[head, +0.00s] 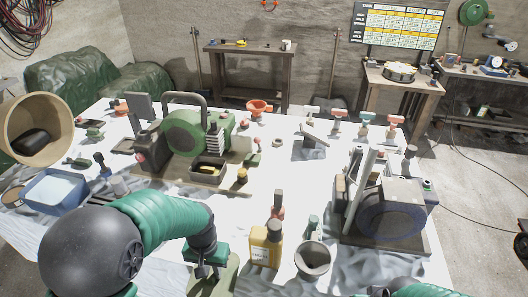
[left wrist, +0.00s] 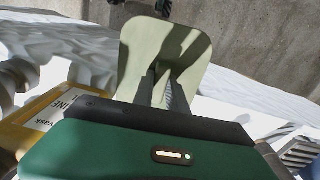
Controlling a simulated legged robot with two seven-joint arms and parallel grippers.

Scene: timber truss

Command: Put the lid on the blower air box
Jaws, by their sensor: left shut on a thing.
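The green blower (head: 185,138) stands on a board at the left middle of the table, with a carrying handle on top. A small open dark box (head: 208,168) on its near side looks like the air box; its opening faces up with a paler part inside. My left gripper (head: 206,268) is near the table's front edge, shut on a flat pale green plate (head: 226,278), which looks like the lid. The lid also shows in the left wrist view (left wrist: 140,45), gripped between the fingers (left wrist: 165,88) and apart from the blower. Only part of my right arm shows at the bottom right.
A yellow bottle (head: 264,246) and a dark cup (head: 312,258) stand right of my left gripper. A blue tray (head: 56,190) is at the left. A machine with a round plate (head: 392,220) fills the right. The cloth between blower and machine is mostly clear.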

